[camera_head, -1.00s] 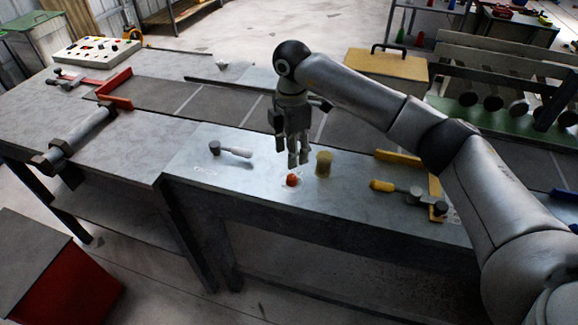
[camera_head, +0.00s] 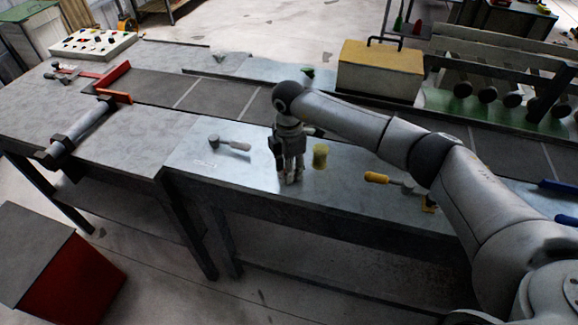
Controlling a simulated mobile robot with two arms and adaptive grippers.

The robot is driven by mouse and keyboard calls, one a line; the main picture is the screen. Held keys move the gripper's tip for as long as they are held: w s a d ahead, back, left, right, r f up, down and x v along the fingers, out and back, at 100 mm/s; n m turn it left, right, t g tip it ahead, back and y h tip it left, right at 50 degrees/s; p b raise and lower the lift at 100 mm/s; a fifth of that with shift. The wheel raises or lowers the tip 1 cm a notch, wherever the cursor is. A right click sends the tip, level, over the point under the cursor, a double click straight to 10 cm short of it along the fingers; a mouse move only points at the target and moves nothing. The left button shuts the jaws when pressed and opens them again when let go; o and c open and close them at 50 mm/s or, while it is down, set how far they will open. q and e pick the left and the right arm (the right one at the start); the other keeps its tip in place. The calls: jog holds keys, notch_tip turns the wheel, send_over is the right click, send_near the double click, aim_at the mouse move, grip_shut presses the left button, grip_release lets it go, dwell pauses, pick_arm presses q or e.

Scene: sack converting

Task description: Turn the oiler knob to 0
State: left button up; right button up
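My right gripper (camera_head: 292,179) points straight down at the front edge of the metal worktop (camera_head: 225,178), its fingertips low over the surface. The small orange-red knob, seen there a second ago, is hidden behind the fingers, so I cannot see its setting or whether the fingers touch it. Whether the fingers are closed on it is not clear. A short yellow cylinder (camera_head: 320,157) stands upright just right of the gripper. My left gripper is out of the picture.
A grey-handled tool (camera_head: 232,145) lies left of the gripper. A yellow box (camera_head: 380,72) stands behind. A dark belt (camera_head: 205,100) runs along the table. The worktop left of the gripper is mostly clear.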

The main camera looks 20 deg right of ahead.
jog(key=shift+c, duration=1.3)
grip_shut()
jog(key=shift+n+b, duration=0.3)
jog(key=shift+b, duration=0.05)
jog(key=shift+f+n+b, duration=0.1)
jog(key=shift+n+b, duration=0.4)
jog(key=shift+n, duration=0.1)
jog(key=n+b, duration=0.4)
jog(key=n, duration=0.1)
jog(key=n+b, duration=0.4)
jog(key=n, duration=0.1)
jog(key=shift+n, duration=0.3)
jog(key=n+b, duration=0.3)
jog(key=n, duration=0.2)
jog(key=shift+b, duration=0.35)
jog(key=n+b, duration=0.2)
jog(key=n, duration=0.3)
jog(key=n+b, duration=0.1)
jog(key=n, duration=0.3)
jog(key=shift+n, duration=0.3)
jog(key=n+b, duration=0.1)
jog(key=n, duration=0.3)
pick_arm(q)
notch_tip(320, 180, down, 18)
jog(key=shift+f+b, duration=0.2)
jog(key=shift+b, duration=0.25)
pick_arm(e)
jog(key=shift+r+n, duration=0.2)
jog(key=shift+n, duration=2.2)
